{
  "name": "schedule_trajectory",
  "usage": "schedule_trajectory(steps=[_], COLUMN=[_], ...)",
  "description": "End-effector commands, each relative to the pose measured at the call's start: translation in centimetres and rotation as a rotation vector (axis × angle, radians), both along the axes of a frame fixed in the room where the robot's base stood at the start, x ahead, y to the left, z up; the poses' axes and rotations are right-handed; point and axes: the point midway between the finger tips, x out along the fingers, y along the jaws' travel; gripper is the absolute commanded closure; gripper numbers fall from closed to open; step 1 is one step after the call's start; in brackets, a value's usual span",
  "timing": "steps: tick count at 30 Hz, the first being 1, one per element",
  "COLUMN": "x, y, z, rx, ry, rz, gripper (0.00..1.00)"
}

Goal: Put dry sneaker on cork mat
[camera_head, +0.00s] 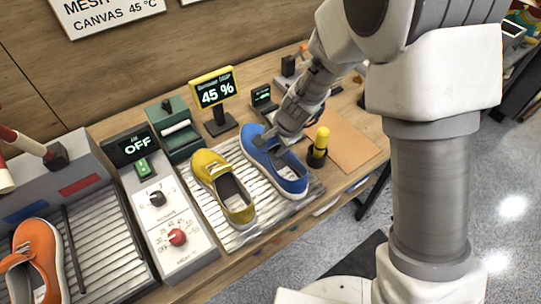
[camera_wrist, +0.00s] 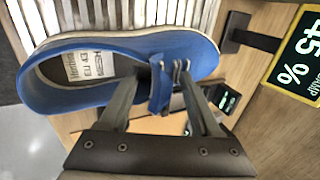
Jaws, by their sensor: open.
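A blue sneaker (camera_head: 290,182) with a pale sole stands on the ribbed metal rack (camera_head: 221,237), to the right of a yellow sneaker (camera_head: 235,198). My gripper (camera_head: 266,136) is at the far end of the blue sneaker. In the wrist view my gripper (camera_wrist: 162,78) is open, its fingers on either side of a blue upper part by the laces of the blue sneaker (camera_wrist: 197,50); contact is unclear. A label shows inside that shoe. A flat tan-brown mat (camera_head: 352,147), apparently the cork mat, lies bare on the table to the right.
A black-and-yellow bottle-like object (camera_head: 319,148) stands between the blue sneaker and the mat. A display (camera_head: 214,92) reading 45 % stands behind the rack. A control box (camera_head: 172,238) with knobs and an orange sneaker (camera_head: 38,265) in a ribbed tray are at left.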

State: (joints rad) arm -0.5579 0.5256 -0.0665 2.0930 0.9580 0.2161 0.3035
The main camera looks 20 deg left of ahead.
Motion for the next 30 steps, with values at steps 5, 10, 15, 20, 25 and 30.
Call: schedule_trajectory(steps=[5,10,15,20,25,30], x=[0.0,-0.01,-0.01,-0.02,-0.02,-0.01], y=[0.0,0.0,0.0,0.0,0.0,0.0], z=[0.06,0.07,0.07,0.08,0.08,0.09], rx=[0.0,0.0,0.0,0.0,0.0,0.0], ry=[0.0,0.0,0.0,0.0,0.0,0.0], rz=[0.0,0.0,0.0,0.0,0.0,0.0], gripper=[0.5,0.8,1.0,1.0,1.0,1.0])
